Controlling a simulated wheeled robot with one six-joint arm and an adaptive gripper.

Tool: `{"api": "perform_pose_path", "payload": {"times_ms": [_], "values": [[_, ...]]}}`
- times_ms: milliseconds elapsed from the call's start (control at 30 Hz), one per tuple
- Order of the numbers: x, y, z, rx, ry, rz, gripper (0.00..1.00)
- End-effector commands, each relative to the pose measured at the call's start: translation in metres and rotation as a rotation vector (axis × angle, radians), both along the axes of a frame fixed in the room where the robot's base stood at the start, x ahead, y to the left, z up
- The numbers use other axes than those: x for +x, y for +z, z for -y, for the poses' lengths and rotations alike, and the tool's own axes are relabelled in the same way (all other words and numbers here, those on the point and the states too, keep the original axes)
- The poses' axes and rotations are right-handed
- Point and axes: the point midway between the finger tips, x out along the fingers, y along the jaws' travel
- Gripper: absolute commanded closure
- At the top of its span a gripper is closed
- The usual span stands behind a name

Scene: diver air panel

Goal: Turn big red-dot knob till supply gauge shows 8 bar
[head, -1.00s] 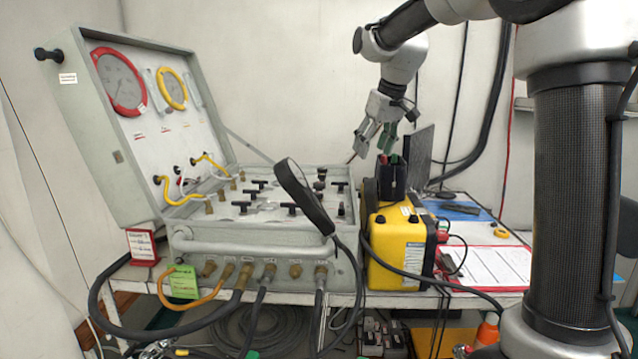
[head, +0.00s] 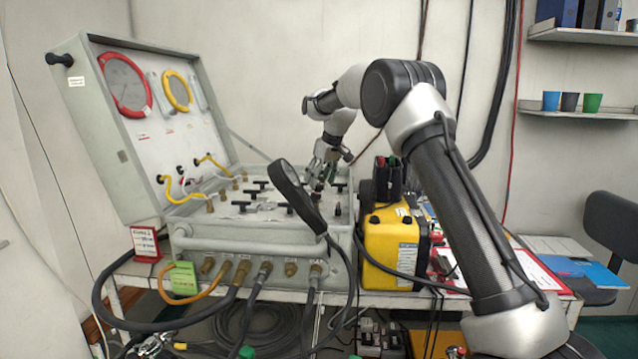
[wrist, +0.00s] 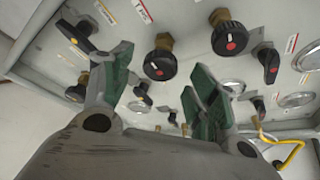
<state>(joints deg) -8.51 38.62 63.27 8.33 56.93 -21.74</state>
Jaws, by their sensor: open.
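In the wrist view, a large round black knob with a red dot (wrist: 230,38) sits on a brass stem in the panel. In the head view my gripper (head: 322,168) is over the right rear of the panel, partly behind the round black disc on an arm. A red-ringed gauge (head: 125,84) and a yellow-ringed gauge (head: 177,91) are in the lid; their readings are too small to tell.
Black lever handles (wrist: 270,62) stand around the round knobs. The round black disc (head: 289,186) rises before my gripper. A yellow case (head: 391,250) stands right of the panel (head: 200,242). Hoses hang in front.

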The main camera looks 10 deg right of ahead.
Motion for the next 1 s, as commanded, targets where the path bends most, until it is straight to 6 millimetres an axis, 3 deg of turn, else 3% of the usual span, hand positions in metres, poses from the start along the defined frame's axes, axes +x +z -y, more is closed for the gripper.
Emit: {"api": "perform_pose_path", "payload": {"times_ms": [133, 433, 700, 1000], "values": [[0.005, -0.014, -0.003, 0.0, 0.0, -0.001, 0.41], [0.006, -0.017, -0.003, 0.0, 0.0, 0.0, 0.41], [0.006, -0.016, -0.003, 0.0, 0.0, 0.0, 0.86], [0.005, -0.017, -0.004, -0.001, -0.023, -0.001, 0.86]]}}
